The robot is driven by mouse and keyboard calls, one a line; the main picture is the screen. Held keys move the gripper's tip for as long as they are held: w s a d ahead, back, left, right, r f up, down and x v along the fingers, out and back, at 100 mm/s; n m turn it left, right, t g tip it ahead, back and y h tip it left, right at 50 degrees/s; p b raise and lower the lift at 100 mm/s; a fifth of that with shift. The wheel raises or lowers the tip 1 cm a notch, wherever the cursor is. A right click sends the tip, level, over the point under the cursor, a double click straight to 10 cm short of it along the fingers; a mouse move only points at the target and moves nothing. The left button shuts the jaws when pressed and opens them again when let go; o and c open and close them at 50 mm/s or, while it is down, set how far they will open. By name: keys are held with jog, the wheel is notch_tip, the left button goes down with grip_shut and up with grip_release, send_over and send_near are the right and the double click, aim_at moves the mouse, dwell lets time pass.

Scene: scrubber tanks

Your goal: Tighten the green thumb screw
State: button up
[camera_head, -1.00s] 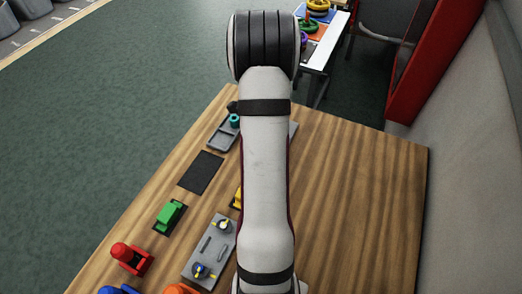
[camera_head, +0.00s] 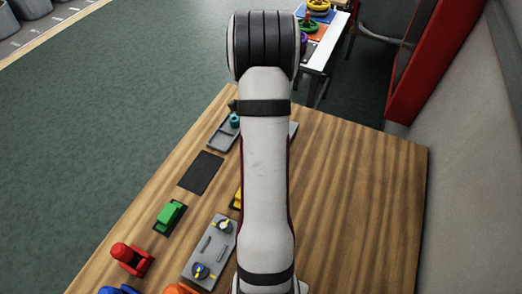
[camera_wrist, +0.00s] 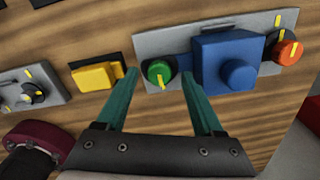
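In the wrist view the green thumb screw (camera_wrist: 158,73) is a round green knob with a yellow pointer line. It sits near the left end of a grey panel (camera_wrist: 163,46). My gripper (camera_wrist: 159,76) has two teal fingers spread apart, open, with nothing between them in contact. In the picture the fingertips lie to the left and right of the green screw. I cannot tell whether they are level with it or still above it. In the head view my arm hides the gripper and the green screw.
On the same panel, right of the screw, are a blue block (camera_wrist: 224,60) and an orange knob (camera_wrist: 287,50). A yellow block (camera_wrist: 97,75) and another grey panel (camera_wrist: 50,75) with a knob lie to the left. A green block (camera_head: 169,217) and black mat (camera_head: 201,172) lie on the table.

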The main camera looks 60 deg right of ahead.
notch_tip(320, 180, up, 16)
dwell(0.5)
jog(key=shift+f, duration=0.1)
jog(key=w+a+r+n, duration=0.2)
jog(key=w+a+n, duration=0.1)
jog(key=a+n, duration=0.5)
jog(key=w+a+r+n, duration=0.1)
jog(key=w+a+n, duration=0.3)
jog(key=a, duration=0.6)
jog(key=s+a+f+n+y, duration=0.1)
jog(key=s+a+n, duration=0.4)
jog(key=a+n, duration=0.5)
jog(key=s+a+f+n, duration=0.1)
jog(key=s+a+n, duration=0.4)
jog(key=a+n, duration=0.5)
jog(key=shift+s+n+y, duration=0.35)
jog(key=shift+n+y, duration=0.05)
jog(key=shift+n, duration=0.4)
jog(key=shift+a, duration=0.1)
